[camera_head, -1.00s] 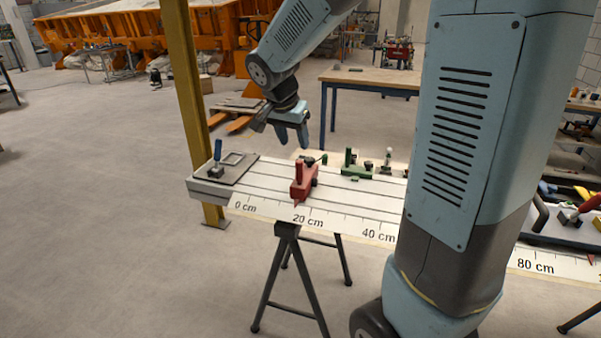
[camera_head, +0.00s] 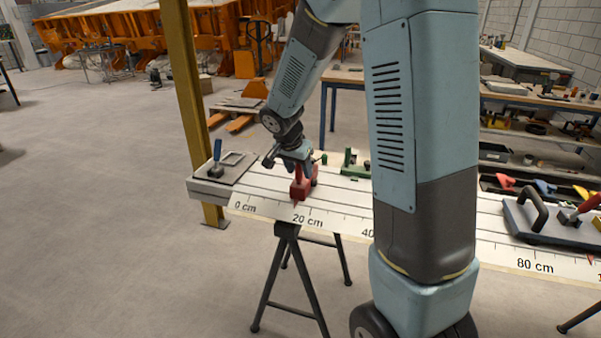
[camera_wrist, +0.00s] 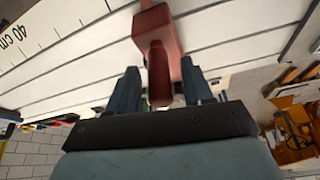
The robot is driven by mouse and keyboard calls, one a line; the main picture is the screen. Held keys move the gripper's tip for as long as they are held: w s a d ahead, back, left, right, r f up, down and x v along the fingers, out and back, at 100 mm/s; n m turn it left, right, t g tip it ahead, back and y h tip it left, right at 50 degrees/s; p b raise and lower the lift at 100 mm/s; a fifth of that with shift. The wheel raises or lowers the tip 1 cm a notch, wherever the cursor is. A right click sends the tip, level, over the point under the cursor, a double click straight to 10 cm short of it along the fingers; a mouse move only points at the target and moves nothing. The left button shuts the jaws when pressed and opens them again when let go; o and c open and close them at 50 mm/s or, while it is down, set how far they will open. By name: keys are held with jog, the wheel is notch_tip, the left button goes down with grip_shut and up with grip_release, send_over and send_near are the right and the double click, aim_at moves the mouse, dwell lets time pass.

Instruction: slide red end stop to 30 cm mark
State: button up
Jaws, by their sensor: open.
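The red end stop (camera_head: 300,188) stands on the white slotted bench beside the printed scale, a little left of the 20 cm label (camera_head: 307,220). In the wrist view the red end stop (camera_wrist: 158,60) has its upright part between my two fingers. My gripper (camera_head: 290,165) is over the stop from above, and it shows in the wrist view (camera_wrist: 160,88) with its fingers open, one on each side of the red part. A gap shows on both sides there. The 30 cm place on the scale carries no readable label; my arm hides part of the scale near 40 cm.
A grey plate with a blue-handled clamp (camera_head: 216,155) sits at the bench's left end. A green stop (camera_head: 350,165) stands behind and right of the red one. A plate with a black handle (camera_head: 545,215) lies at the right. The yellow post (camera_head: 190,110) rises close left.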

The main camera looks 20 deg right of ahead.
jog(key=shift+x, duration=1)
jog(key=shift+c, duration=0.4)
grip_shut()
